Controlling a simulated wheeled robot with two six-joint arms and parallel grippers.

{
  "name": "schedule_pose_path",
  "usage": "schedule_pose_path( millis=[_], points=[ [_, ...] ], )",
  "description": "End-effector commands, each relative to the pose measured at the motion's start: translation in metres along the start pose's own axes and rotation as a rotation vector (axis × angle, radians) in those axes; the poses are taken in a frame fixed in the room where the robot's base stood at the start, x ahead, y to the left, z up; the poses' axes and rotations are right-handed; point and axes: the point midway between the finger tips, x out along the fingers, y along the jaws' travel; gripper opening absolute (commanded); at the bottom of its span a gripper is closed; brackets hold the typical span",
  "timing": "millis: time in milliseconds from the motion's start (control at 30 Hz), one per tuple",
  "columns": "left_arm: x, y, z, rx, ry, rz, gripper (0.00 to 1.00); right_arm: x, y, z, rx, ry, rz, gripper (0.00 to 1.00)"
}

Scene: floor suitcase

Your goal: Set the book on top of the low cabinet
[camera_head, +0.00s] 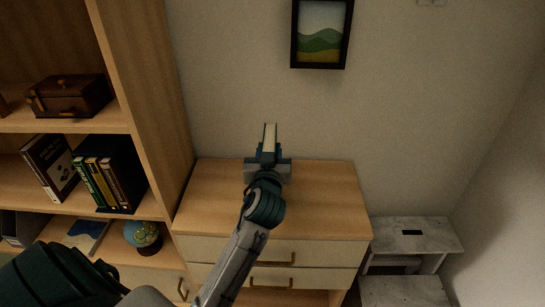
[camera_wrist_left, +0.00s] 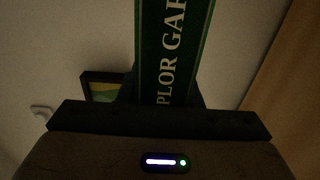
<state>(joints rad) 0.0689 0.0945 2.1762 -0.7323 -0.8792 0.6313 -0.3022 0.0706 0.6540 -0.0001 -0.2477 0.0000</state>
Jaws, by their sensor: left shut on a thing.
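The book (camera_head: 270,137) is upright in my left gripper (camera_head: 268,152), above the back part of the low cabinet (camera_head: 320,200) near the wall. Its pale page edges show in the head view. In the left wrist view its dark green spine (camera_wrist_left: 173,50) with pale lettering stands between the fingers. My left gripper is shut on it. The cabinet has a bare wooden top and pale drawers. The arm hides part of the top, and I cannot tell how far the book is above it. My right gripper is not in view.
A tall bookshelf (camera_head: 160,100) with books, a box (camera_head: 68,96) and a globe (camera_head: 143,235) stands to the left of the cabinet. A framed picture (camera_head: 321,35) hangs above. A pale step stool (camera_head: 430,235) stands at the right. The cabinet top's right side is clear.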

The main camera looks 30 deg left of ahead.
Motion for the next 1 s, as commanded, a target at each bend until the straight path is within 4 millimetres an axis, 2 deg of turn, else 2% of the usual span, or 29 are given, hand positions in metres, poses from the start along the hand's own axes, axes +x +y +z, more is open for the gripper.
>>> schedule_pose_path(
  millis=[167,433,700,733,800,833,1000],
  points=[
    [0.006,0.009,0.001,0.001,0.004,0.001,0.0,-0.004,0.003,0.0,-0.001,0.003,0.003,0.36],
    [0.006,0.009,0.031,0.002,0.003,0.002,0.0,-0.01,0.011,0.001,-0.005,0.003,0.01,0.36],
    [0.006,0.009,0.034,0.0,0.006,0.002,0.0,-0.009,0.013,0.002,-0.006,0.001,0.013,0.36],
    [0.006,0.008,0.037,0.001,0.001,0.001,0.34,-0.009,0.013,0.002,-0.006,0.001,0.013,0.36],
    [0.006,0.008,0.036,0.001,0.001,0.001,0.47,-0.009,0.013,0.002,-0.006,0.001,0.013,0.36],
    [0.006,0.008,0.036,0.001,0.001,0.001,0.53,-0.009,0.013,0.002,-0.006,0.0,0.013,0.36],
    [0.006,0.008,0.036,0.001,0.001,0.001,0.53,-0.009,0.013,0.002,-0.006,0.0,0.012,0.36]
  ],
)
